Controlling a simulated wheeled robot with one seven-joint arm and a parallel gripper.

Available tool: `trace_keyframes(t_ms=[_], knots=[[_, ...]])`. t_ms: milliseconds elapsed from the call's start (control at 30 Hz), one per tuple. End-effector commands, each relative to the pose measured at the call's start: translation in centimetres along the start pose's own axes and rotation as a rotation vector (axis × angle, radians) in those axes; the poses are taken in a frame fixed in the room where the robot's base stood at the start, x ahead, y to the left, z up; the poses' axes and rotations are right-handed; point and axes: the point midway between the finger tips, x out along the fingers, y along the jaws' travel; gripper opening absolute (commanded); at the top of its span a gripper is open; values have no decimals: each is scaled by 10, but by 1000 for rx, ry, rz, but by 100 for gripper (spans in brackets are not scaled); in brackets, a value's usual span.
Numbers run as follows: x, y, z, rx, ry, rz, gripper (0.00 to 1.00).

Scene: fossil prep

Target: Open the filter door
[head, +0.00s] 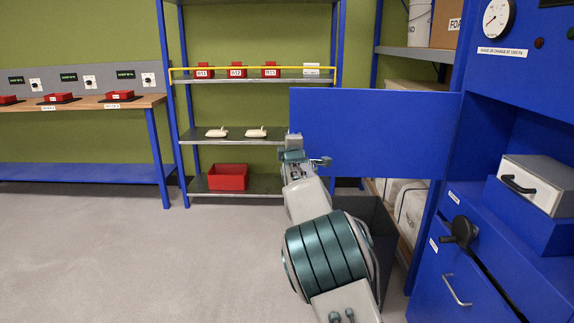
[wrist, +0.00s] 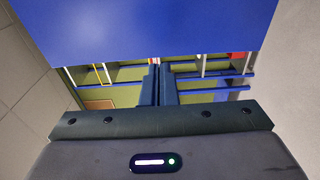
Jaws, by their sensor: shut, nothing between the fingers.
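The filter door (head: 375,135) is a flat blue panel that stands swung out to the left from the blue cabinet (head: 485,225). The cabinet's compartment shows open, with a grey-and-white box with a black handle (head: 535,185), perhaps the filter, inside. My gripper (head: 293,143) is at the door's free left edge, near its lower half. In the wrist view the door (wrist: 150,30) fills the top, and my gripper's fingers (wrist: 160,84) are shut together with nothing between them, just below the door's edge. I cannot tell whether they touch the door.
A black knob (head: 463,232) and a drawer handle (head: 457,290) stick out from the cabinet front. A dark bin (head: 375,225) stands below the door. A blue-framed shelf (head: 240,138) and a workbench (head: 85,105) stand at the back. The floor at left (head: 130,265) is clear.

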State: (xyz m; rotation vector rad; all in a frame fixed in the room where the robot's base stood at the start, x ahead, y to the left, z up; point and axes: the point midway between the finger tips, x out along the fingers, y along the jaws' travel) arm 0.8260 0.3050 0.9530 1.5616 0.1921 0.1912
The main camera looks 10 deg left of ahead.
Motion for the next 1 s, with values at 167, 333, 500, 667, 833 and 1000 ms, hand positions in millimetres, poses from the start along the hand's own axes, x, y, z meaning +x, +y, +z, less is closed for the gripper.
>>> trace_keyframes(t_ms=[167,333,500,667,833,1000], knots=[[-23,0,-2,1,-1,-1,0],[-48,1,-7,1,1,0,0],[-72,0,-11,1,2,-1,0],[-91,1,-13,2,1,0,0],[-101,0,-12,2,-1,-1,0],[-114,9,22,108,-40,-77,0]])
